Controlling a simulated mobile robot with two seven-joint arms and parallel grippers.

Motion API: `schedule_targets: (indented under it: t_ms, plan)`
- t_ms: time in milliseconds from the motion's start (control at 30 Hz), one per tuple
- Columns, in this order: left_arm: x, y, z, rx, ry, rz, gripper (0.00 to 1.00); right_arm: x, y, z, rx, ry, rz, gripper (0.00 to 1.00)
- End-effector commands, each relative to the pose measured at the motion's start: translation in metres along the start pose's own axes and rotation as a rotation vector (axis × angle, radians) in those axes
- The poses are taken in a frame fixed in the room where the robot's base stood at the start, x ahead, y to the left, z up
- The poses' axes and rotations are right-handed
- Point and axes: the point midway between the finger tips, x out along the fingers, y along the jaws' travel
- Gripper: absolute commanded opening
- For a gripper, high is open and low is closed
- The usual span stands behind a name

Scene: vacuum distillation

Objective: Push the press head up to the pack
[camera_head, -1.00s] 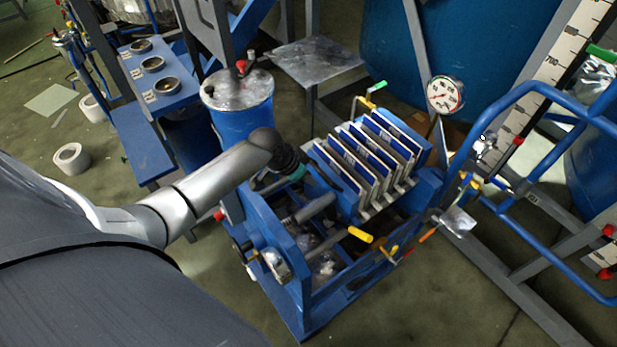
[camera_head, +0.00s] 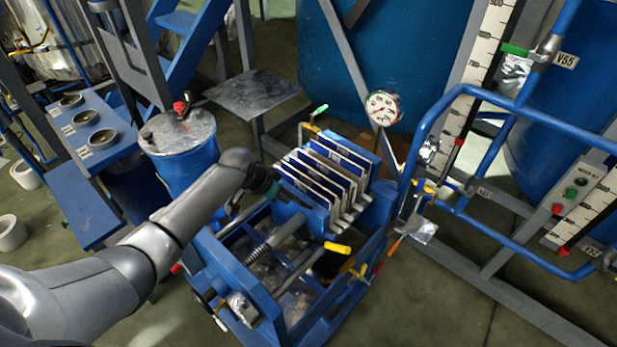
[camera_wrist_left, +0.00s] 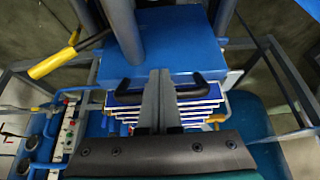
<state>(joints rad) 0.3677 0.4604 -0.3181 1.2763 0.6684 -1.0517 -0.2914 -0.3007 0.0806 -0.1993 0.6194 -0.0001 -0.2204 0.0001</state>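The blue press head (camera_head: 301,208) sits in the press frame at the near end of the pack. The pack of white and blue plates (camera_head: 327,172) stands upright behind it. In the head view the head looks close against the pack; I cannot tell whether they touch. In the left wrist view the press head (camera_wrist_left: 160,60) shows as a blue block with a dark handle (camera_wrist_left: 192,92), and the plate edges (camera_wrist_left: 165,115) are close beside it. My left gripper (camera_wrist_left: 160,85) has its fingers together at the handle, covering its middle. Whether they grip it is hidden. My right gripper is out of view.
A screw and rods with a yellow-ended lever (camera_head: 338,248) lie at the near side of the press. A blue drum (camera_head: 180,150) stands left of it. A pressure gauge (camera_head: 382,107) is behind, and blue pipe rails (camera_head: 422,135) rise at the right.

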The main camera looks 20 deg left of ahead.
Motion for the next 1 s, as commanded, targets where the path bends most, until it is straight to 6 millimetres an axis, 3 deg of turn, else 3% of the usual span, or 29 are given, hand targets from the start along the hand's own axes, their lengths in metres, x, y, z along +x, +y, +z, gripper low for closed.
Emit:
schedule_targets:
  t_ms: [1000]
  plan:
    - [0.031, 0.000, -0.067, 0.002, 0.017, -0.001, 0.00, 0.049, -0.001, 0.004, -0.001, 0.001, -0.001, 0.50]
